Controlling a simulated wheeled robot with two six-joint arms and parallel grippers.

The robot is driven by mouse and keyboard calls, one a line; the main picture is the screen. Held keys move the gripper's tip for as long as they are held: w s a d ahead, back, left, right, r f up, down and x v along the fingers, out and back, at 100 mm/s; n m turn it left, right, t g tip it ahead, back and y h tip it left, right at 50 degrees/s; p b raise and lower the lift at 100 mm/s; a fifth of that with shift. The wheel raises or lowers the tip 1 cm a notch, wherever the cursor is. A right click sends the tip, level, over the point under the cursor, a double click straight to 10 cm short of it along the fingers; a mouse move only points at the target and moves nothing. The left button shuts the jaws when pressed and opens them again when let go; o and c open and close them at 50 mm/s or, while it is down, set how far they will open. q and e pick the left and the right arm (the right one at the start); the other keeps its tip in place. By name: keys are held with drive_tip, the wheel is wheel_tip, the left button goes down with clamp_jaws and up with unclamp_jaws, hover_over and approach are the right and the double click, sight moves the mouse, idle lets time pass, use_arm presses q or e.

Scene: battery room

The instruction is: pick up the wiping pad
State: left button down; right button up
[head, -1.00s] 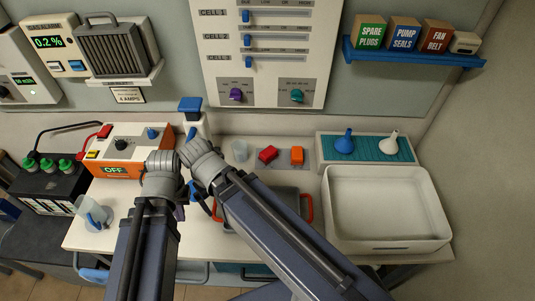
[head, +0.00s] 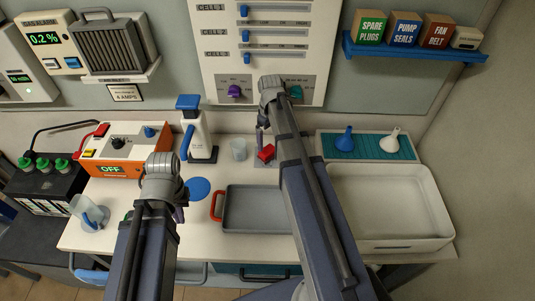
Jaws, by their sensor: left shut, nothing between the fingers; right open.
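No thing here is plainly a wiping pad. A small red block (head: 266,152) lies on the back of the bench, and a flat blue disc (head: 198,188) lies left of the grey tray; I cannot tell whether either is the pad. My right gripper (head: 262,139) is open and empty, pointing down, close above or behind the red block; the gap is unclear. My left gripper (head: 179,212) is shut and empty over the bench, left of the tray and below the disc. Its fingers are partly hidden by its wrist.
A grey tray (head: 247,209) with a red handle sits mid-bench, partly behind my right arm. A white basin (head: 385,242) fills the right.

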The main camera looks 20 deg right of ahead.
sight(270, 152)
use_arm(q)
drive_tip(key=shift+f+b, duration=4)
use_arm(e)
drive_tip(key=shift+f, duration=3.95)
use_arm(q)
drive_tip(key=shift+r, duration=0.1)
use_arm(e)
drive_tip(key=shift+r, duration=0.1)
drive_tip(key=shift+c, duration=0.2)
